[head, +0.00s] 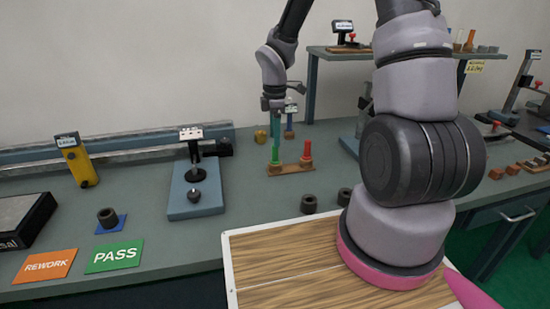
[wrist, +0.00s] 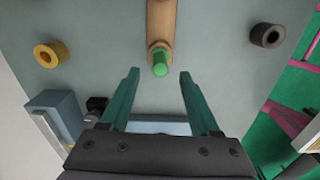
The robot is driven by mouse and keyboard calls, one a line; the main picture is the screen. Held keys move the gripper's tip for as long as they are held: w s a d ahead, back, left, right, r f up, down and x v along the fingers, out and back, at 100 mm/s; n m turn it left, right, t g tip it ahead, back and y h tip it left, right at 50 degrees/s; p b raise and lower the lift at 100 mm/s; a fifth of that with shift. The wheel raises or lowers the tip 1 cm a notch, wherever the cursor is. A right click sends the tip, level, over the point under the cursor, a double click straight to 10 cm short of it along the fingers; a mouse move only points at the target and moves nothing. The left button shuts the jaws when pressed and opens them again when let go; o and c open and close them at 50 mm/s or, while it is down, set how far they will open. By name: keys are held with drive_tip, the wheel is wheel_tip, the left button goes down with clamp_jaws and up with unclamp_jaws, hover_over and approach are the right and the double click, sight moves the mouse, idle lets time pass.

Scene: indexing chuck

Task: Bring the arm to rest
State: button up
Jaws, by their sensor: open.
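My gripper (head: 276,118) hangs at the back middle of the bench in the head view, above the left end of a small wooden rack (head: 290,169). Its two teal fingers (wrist: 159,76) are spread apart in the wrist view, with nothing clamped between them. A green peg (wrist: 160,66) stands on the near end of the rack, in line with the gap between the fingertips. A red peg (head: 307,151) stands at the rack's right end in the head view. My arm is bent out over the bench.
A yellow ring (wrist: 47,54) and a dark ring (wrist: 267,35) flank the rack. A blue-grey fixture (head: 195,192), a yellow stand (head: 77,162) and PASS (head: 114,256) and REWORK (head: 45,266) cards lie left. A raised shelf (head: 337,54) stands behind. Bench between fixture and rack is clear.

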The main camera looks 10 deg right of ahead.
wheel_tip(320, 180, up, 5)
drive_tip(key=s+d+r+m+t+y, duration=0.1)
drive_tip(key=s+d+r+m+t, duration=0.2)
drive_tip(key=s+r+m, duration=0.6)
drive_tip(key=s+d+r+m+t+y, duration=0.1)
drive_tip(key=s+r+m+t, duration=0.3)
drive_tip(key=s+r+m, duration=0.6)
wheel_tip(320, 180, up, 6)
drive_tip(key=d+m, duration=0.1)
drive_tip(key=m, duration=0.1)
drive_tip(key=shift+d+r+m, duration=0.25)
drive_tip(key=shift+d+m, duration=0.05)
drive_tip(key=shift+d, duration=0.1)
drive_tip(key=shift+a, duration=0.1)
